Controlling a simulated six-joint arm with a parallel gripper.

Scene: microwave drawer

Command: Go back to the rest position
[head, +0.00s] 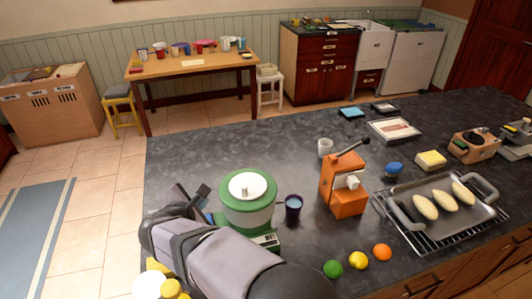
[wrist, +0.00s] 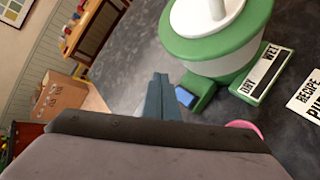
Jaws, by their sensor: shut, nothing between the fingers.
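My gripper (wrist: 160,80) shows in the wrist view with its two grey-blue fingers together and nothing held between them. In the head view my arm crosses the lower left of the dark counter (head: 270,150), and the gripper end (head: 203,191) is partly hidden beside a green and white machine (head: 248,200). The wrist view shows this machine (wrist: 215,40) just right of the fingers, with a small gap between. A small blue part (wrist: 184,97) lies close to the fingertips.
A dark blue cup (head: 293,207), an orange press (head: 345,190) and green, yellow and orange fruits (head: 358,260) stand to the right. A tray (head: 470,215) with long pale loaves lies farther right. The counter's back left is clear.

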